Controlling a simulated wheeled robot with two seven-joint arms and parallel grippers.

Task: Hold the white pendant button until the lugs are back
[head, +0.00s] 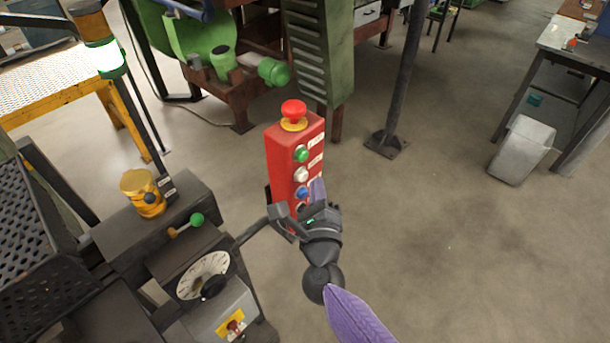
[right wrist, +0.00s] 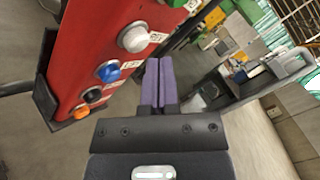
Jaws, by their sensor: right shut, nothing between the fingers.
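The red pendant (head: 283,158) stands upright in the middle of the head view, with a red mushroom knob on a yellow collar on top. Its white button (head: 301,174) sits below a green one and above a blue one. The white button also shows in the right wrist view (right wrist: 134,37). My right gripper (head: 317,188) has its purple fingers shut and empty, in front of the pendant's lower part. In the right wrist view the fingers (right wrist: 158,80) are right of the button face, apart from the white button. No lugs can be made out. My left gripper is out of view.
A dark machine with a dial (head: 205,272) and a green-knobbed lever (head: 196,220) stands lower left. A lit stack lamp (head: 105,58) is above it. A green machine (head: 320,50) stands behind the pendant. The floor to the right is clear up to a bin (head: 522,150).

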